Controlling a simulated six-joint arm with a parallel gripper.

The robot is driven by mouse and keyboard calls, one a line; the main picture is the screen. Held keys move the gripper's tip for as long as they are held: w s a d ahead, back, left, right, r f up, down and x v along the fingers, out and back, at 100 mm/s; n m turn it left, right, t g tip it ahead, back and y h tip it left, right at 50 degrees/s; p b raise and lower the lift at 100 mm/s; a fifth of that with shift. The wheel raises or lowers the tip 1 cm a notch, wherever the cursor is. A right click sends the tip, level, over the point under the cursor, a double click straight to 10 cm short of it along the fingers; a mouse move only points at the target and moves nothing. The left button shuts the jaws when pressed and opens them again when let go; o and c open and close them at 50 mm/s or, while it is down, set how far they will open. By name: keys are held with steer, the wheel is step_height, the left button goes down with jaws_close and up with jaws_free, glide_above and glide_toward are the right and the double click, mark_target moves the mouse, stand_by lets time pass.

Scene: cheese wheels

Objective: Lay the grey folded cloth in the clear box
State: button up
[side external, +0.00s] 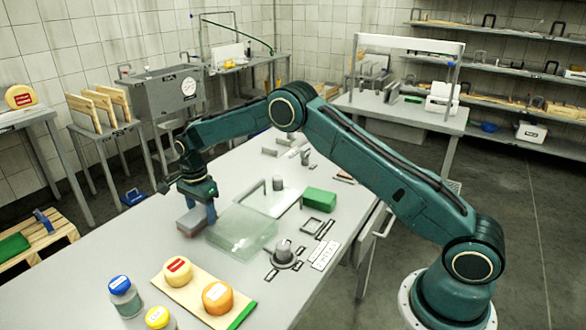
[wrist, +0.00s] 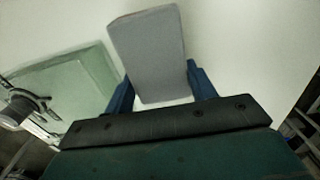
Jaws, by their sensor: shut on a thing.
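The grey folded cloth (wrist: 148,50) is between the two blue fingers of my gripper (wrist: 160,92) in the wrist view. In the side view my gripper (side external: 201,213) points down and is shut on the cloth (side external: 190,222), at the left of the clear box. A reddish edge shows low on the cloth there. I cannot tell whether the cloth touches the table. The clear box (side external: 243,232) stands on the table, pale green and see-through. It also shows at the left of the wrist view (wrist: 75,88).
A board (side external: 185,289) with two cheese wheels lies in front, near jars with blue (side external: 119,284) and yellow lids. A grey knob-like piece (side external: 284,250) and a green block (side external: 319,201) are right of the box. The table (side external: 110,250) is bare at the left.

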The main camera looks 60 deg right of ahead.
step_height(320, 180, up, 19)
stand_by(0.6)
steer(key=shift+r, duration=0.1)
stand_by(0.5)
steer(key=n, duration=2.3)
glide_above(236, 236)
steer(key=shift+r, duration=0.4)
steer(key=shift+f, duration=0.1)
step_height(236, 236, down, 20)
steer(key=shift+r, duration=0.1)
